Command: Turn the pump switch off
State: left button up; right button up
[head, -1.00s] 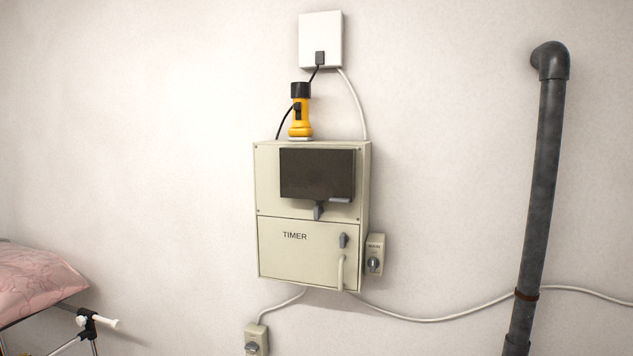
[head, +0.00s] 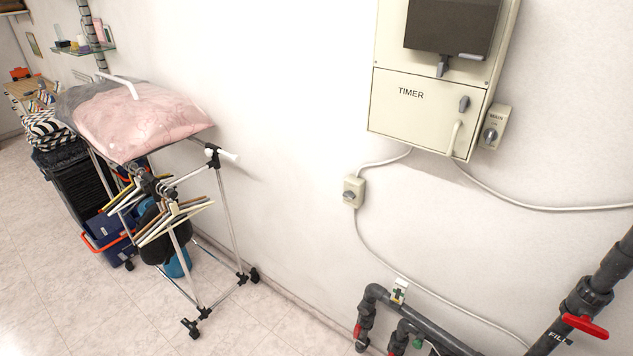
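No switch in view carries a readable "pump" label. A small beige switch box (head: 353,192) with a grey knob hangs on the wall, on a cable below and left of the timer box (head: 412,118). Its label cannot be read. Another small switch box (head: 494,127), which seems to be labelled MAIN, sits at the timer box's right side and has a grey rotary knob. The timer box's front has a grey knob (head: 464,104) and a pale handle. Neither of my grippers is in view.
A wheeled rack (head: 223,205) with hangers and a pink bag (head: 137,120) on top stands along the wall at left. Dark pipes with a red valve handle (head: 584,326) run along the lower right. Tiled floor (head: 70,290) is clear at lower left.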

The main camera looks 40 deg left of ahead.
aim_at(349, 195)
jog(key=u, duration=0.95)
